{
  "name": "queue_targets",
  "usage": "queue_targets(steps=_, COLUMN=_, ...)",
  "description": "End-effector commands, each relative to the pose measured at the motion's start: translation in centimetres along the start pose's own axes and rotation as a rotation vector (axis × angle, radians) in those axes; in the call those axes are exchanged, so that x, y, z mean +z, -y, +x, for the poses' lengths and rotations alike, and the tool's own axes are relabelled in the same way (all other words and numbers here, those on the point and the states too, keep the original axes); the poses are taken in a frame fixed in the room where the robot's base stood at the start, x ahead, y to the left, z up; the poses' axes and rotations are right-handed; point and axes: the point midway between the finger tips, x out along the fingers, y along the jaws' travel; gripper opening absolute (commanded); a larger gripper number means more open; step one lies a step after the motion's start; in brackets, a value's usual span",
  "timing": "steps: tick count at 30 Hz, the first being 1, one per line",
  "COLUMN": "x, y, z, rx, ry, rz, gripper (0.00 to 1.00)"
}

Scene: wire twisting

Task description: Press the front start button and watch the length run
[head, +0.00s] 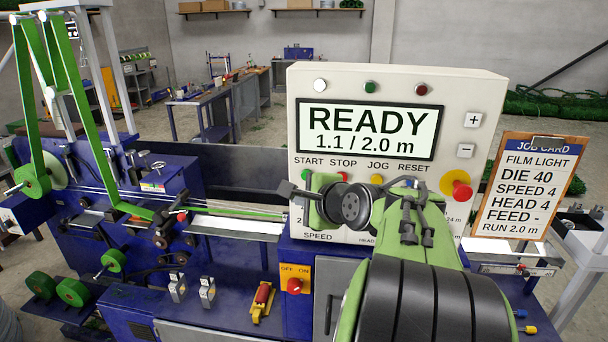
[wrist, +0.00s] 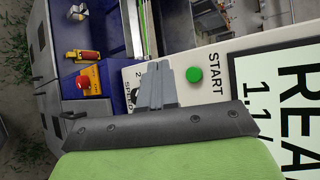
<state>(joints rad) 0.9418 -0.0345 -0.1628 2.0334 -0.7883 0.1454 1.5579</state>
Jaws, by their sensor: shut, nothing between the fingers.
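The cream control panel (head: 450,110) has a screen (head: 367,130) that reads READY and 1.1 / 2.0 m. The green start button (wrist: 194,74) shows fully in the wrist view, beside the START label. In the head view my gripper covers part of the area below that label. My gripper (head: 285,189) is in front of the panel's lower left. Its fingers (wrist: 162,70) are together and empty in the wrist view, just left of the start button. I cannot tell how far their tips are from the panel face.
A job card (head: 526,188) at the right reads RUN 2.0 m. A red emergency knob (head: 461,191) sits on the panel's right. A red switch (head: 295,286) is below the panel. The blue machine bed (head: 120,305) with green pulleys fills the left.

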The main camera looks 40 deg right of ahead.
Motion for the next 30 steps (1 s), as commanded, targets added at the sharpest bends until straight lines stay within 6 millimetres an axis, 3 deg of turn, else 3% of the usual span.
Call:
queue_targets(steps=12, x=-2.6, y=2.9, z=3.6, rx=0.001, ry=0.000, rz=0.001, gripper=0.00)
queue_targets(steps=30, x=-2.9, y=2.9, z=4.0, rx=0.001, ry=0.000, rz=-0.001, gripper=0.00)
